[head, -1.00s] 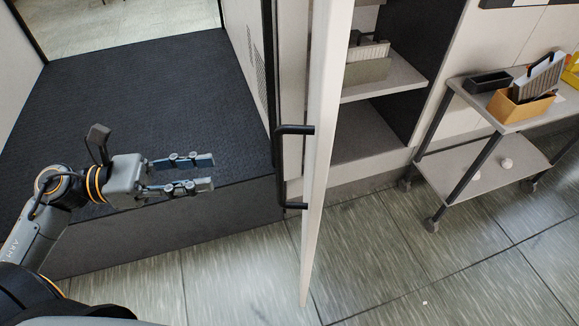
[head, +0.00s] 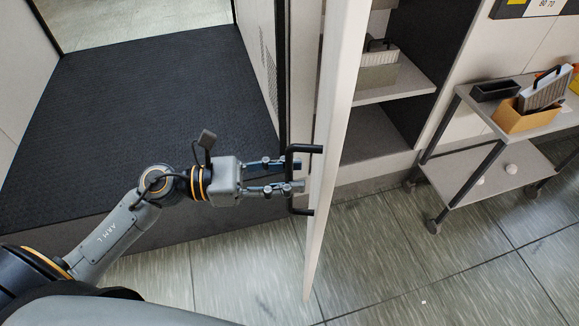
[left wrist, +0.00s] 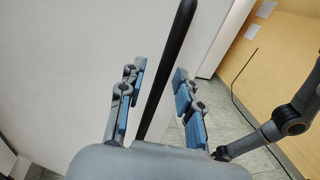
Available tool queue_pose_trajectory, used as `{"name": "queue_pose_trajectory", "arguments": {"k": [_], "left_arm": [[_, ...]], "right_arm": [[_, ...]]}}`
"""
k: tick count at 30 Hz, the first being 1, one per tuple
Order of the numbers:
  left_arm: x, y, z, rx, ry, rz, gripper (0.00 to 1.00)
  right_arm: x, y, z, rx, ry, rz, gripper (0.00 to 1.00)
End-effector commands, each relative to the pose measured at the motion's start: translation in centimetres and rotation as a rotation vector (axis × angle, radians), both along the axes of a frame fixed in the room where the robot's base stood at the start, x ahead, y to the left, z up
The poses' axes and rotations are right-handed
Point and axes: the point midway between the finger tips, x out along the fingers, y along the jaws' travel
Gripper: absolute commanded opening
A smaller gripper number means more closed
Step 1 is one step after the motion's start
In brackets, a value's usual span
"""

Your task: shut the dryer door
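The dryer door (head: 336,130) is a tall white panel, seen nearly edge-on in the head view, standing open beside the chamber with the dark textured floor (head: 140,120). Its black bar handle (head: 291,201) is on the door's left face. My left gripper (head: 299,176) is at the handle with its fingers pointing right. In the left wrist view, the handle bar (left wrist: 168,70) runs between the two blue-padded fingers (left wrist: 160,92), with visible gaps on both sides, so the gripper is open around it. My right gripper is not seen.
A grey shelf unit (head: 395,84) stands behind the door. Further right, a wheeled cart (head: 480,185) carries an orange box (head: 525,116) and a dark tray (head: 495,91). Tiled floor (head: 400,270) is clear in front of the door.

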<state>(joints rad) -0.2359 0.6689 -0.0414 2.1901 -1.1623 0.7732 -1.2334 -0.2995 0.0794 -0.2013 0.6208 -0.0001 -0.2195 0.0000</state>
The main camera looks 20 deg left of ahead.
Motion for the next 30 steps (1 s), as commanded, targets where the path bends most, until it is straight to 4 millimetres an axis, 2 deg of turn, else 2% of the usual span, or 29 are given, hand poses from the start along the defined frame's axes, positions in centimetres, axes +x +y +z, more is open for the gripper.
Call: {"name": "queue_pose_trajectory", "arguments": {"k": [11,16,30], "left_arm": [[0.21,-0.49,-0.07,0.000,0.001,0.000,0.34],[0.20,-0.47,-0.06,0.000,0.001,0.000,0.00],[0.81,-0.93,0.04,-0.002,0.001,0.009,0.00]], "right_arm": [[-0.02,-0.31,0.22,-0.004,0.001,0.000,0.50],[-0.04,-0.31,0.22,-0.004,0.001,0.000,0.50],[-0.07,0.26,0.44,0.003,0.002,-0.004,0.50]]}}
